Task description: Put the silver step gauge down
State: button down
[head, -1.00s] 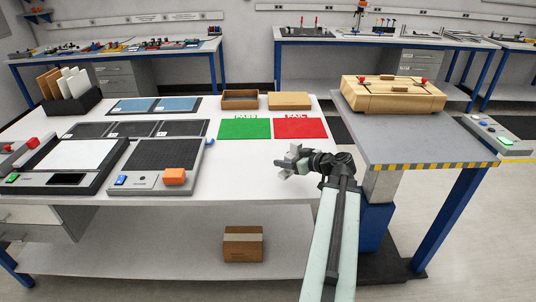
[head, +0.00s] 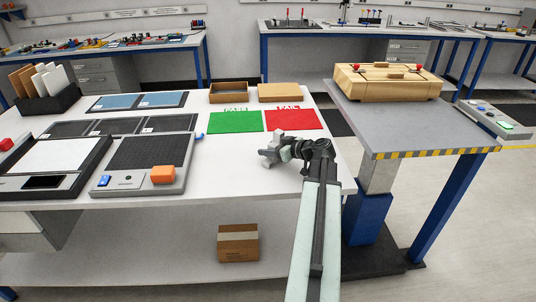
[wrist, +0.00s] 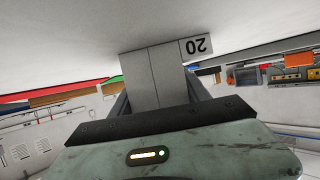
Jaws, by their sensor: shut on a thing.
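My gripper (head: 274,153) is over the white table (head: 225,176), just in front of the green and red mats. It is shut on the silver step gauge (wrist: 153,75), a pale grey stepped block marked "20", which shows upside down in the wrist view. In the head view the gauge is small and hard to tell from the jaws. I cannot tell whether it touches the table top.
The green mat (head: 235,122) and red mat (head: 289,120) lie flat behind my gripper. A black-topped device (head: 150,154) with an orange block (head: 162,174) stands to the left. A grey stand (head: 405,125) with a wooden box (head: 388,84) is at right. White table between is bare.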

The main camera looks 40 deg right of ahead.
jog(key=shift+w+a+r, duration=0.1)
jog(key=shift+a+r, duration=0.05)
jog(key=shift+f, duration=0.2)
jog(key=c, duration=0.5)
grip_release()
jog(key=shift+r, duration=0.15)
jog(key=shift+r, duration=0.25)
jog(key=p+v, duration=0.4)
jog(key=v, duration=0.7)
jog(key=shift+f+p, duration=0.1)
jog(key=shift+p, duration=0.25)
jog(key=shift+s, duration=0.45)
